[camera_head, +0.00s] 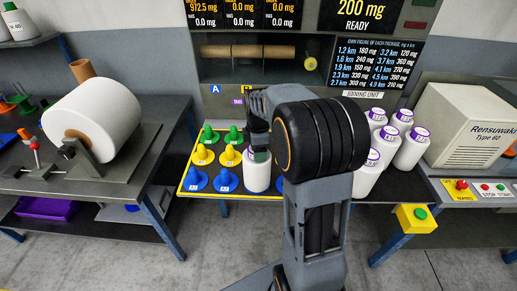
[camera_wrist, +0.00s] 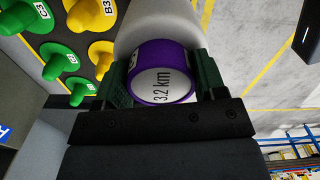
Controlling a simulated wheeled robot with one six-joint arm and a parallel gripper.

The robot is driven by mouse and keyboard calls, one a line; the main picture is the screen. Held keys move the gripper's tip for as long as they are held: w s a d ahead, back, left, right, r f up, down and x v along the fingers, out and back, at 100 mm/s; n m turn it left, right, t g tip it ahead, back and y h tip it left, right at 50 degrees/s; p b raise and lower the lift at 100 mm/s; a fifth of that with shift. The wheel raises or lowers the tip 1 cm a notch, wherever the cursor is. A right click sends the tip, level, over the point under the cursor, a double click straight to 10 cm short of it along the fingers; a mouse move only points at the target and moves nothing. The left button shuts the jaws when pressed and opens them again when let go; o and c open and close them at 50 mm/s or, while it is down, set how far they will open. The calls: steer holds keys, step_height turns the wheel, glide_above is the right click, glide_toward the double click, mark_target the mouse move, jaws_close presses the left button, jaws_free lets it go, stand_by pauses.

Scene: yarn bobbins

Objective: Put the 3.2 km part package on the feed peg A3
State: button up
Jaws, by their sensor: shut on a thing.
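The 3.2 km part package is a white bobbin (camera_head: 257,177) with a purple-rimmed cap, its label readable in the wrist view (camera_wrist: 163,86). My gripper (camera_wrist: 160,78) is shut on its capped end, with a green pad on each side. In the head view my gripper (camera_head: 258,152) is partly hidden behind my arm, and the package hangs upright at the front row, right of two blue pegs (camera_head: 226,181). The feed peg A3 is not visible; the package seems to cover its place. I cannot tell whether the package is around it or above it.
Yellow pegs (camera_head: 202,156) and green pegs (camera_head: 209,136) stand behind the blue ones on the yellow-edged board. Several white packages with purple caps (camera_head: 392,146) stand close together right of my arm. A large white roll (camera_head: 93,120) sits on the left bench.

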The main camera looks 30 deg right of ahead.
steer(key=shift+f, duration=0.15)
steer(key=o, duration=1.6)
steer(key=shift+f, duration=0.1)
step_height(320, 180, up, 14)
steer(key=shift+f, duration=0.1)
